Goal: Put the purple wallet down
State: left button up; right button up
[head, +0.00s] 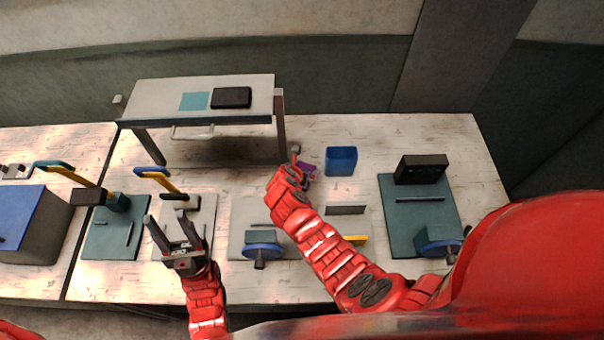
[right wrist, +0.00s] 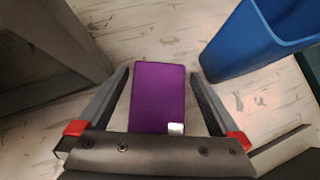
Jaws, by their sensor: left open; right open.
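The purple wallet (right wrist: 158,95) lies between the two fingers of my right gripper (right wrist: 160,76) in the right wrist view. The fingers are open, with a gap on each side of it. The wallet looks flat, with a small pale patch at its near right corner; whether it rests fully on the table I cannot tell. In the head view the wallet (head: 309,169) is partly hidden behind my right gripper (head: 298,160). My left gripper (head: 167,216) is open and empty above the front left of the table.
A blue bin (head: 341,161) stands just right of the wallet. A raised shelf (head: 155,98) with a black flat item (head: 231,97) and a teal square (head: 194,101) is at the back left. Lever presses and a green base plate (head: 400,210) take up the front and right.

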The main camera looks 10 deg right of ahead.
jog(key=shift+w+d+f, duration=0.15)
jog(key=shift+w+f, duration=0.05)
jog(key=shift+f, duration=0.15)
jog(key=shift+c, duration=0.2)
jog(key=c, duration=1.2)
jog(key=shift+r, duration=0.1)
jog(key=shift+c, duration=0.2)
jog(key=shift+r, duration=0.1)
